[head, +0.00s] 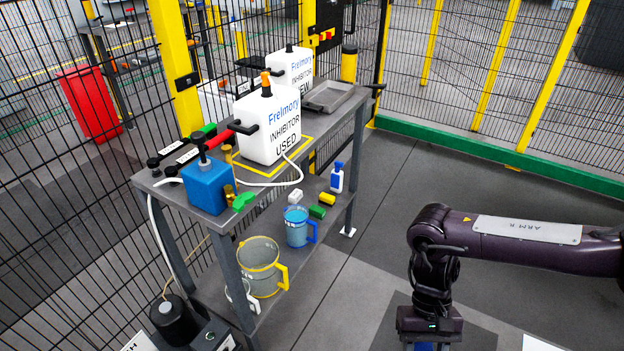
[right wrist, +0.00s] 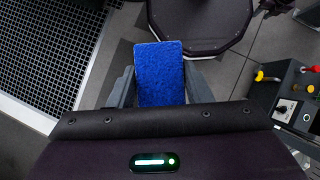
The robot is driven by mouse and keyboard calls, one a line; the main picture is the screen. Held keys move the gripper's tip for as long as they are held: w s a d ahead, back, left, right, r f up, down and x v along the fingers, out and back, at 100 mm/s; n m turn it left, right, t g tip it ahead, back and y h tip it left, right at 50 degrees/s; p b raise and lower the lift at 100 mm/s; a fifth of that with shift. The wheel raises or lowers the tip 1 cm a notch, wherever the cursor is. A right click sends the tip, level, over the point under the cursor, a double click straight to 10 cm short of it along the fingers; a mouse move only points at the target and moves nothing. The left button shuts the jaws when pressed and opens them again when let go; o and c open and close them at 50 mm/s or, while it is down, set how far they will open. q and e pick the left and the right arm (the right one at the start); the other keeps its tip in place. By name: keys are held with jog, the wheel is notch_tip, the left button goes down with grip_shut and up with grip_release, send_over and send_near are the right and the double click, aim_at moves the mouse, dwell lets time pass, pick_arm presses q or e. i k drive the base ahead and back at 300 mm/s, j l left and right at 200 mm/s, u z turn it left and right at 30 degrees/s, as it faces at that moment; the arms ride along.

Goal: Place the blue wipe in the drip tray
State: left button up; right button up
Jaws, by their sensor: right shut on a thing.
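The blue wipe (right wrist: 160,74) is a flat, textured blue piece between the two fingers of my right gripper (right wrist: 160,85) in the right wrist view. The gripper is shut on it. In the head view my right gripper (head: 424,344) points down at the bottom edge, and only a sliver of blue shows there. A shallow grey tray (head: 329,96), which looks like the drip tray, lies on the far right end of the bench top. My right gripper is well apart from it, nearer and lower in the picture. My left gripper is not in view.
The grey bench (head: 160,192) carries a white USED container (head: 268,130), another white container (head: 291,68) behind it, and a blue box (head: 207,187). Its lower shelf holds a yellow-rimmed jug (head: 259,268) and a blue jug (head: 297,228). Open floor lies between bench and arm.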

aim_at(325, 103)
jog(key=i+l+u, duration=0.7)
jog(key=l+u, duration=0.15)
jog(key=i+l+u, duration=0.15)
jog(key=l+u, duration=0.15)
jog(key=l, duration=0.15)
jog(key=i+l+u, duration=0.15)
jog(key=l+u, duration=0.15)
jog(key=l, duration=0.1)
